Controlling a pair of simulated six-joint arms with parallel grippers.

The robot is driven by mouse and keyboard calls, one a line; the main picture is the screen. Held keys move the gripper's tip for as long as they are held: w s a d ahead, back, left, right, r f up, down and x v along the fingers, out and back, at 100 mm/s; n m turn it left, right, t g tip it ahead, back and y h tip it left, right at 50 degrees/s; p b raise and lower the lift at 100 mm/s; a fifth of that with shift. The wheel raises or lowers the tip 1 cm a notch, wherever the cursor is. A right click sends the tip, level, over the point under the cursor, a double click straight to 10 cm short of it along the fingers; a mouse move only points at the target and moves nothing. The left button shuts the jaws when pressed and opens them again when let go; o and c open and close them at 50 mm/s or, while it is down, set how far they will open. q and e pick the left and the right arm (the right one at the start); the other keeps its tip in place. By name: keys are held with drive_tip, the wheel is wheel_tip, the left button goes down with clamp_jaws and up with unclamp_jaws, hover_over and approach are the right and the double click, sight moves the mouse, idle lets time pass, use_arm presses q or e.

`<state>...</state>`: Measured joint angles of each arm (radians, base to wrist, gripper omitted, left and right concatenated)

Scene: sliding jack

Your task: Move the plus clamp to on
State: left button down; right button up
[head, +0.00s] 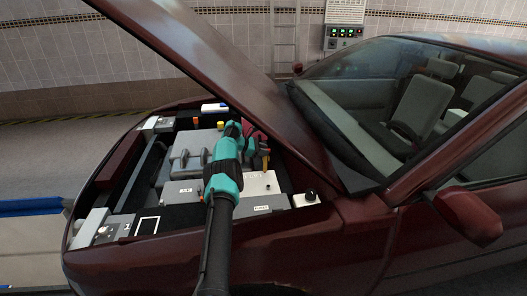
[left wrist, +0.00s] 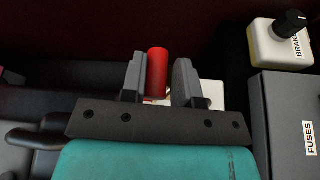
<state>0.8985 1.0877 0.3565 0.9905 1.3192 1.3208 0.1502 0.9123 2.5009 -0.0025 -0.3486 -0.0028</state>
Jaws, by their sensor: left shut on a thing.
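My left gripper (head: 252,140) reaches over the engine bay of the dark red car, its teal arm coming in from the bottom of the head view. In the left wrist view its two grey fingers (left wrist: 159,68) are on either side of an upright red cylinder, which looks like the plus clamp (left wrist: 157,72), and are shut on it. A white block (left wrist: 211,92) shows beside and behind the right finger. The clamp's lower end and whatever it stands on are mostly hidden by the gripper. My right gripper is in neither view.
The raised hood (head: 215,60) slants close above the gripper. A brake fluid reservoir (left wrist: 275,45) with a black cap and a grey fuse box (left wrist: 280,110) stand to the right in the wrist view. A grey engine cover (head: 190,155) lies left of the arm.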

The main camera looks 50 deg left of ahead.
use_arm(q)
drive_tip(key=shift+s+d+m, duration=0.2)
drive_tip(key=shift+d+m, duration=0.1)
idle(0.8)
drive_tip(key=s+d+f+m+t+y, duration=0.1)
drive_tip(key=s+d+f+m+y, duration=0.1)
drive_tip(key=d, duration=0.4)
drive_tip(key=shift+s+f+m+t, duration=0.3)
drive_tip(key=shift+s+f+m, duration=0.45)
drive_tip(key=shift+s, duration=0.1)
drive_tip(key=shift+d, duration=0.15)
drive_tip(key=c, duration=1)
unclamp_jaws()
drive_tip(key=v, duration=1.7)
drive_tip(key=shift+s, duration=0.25)
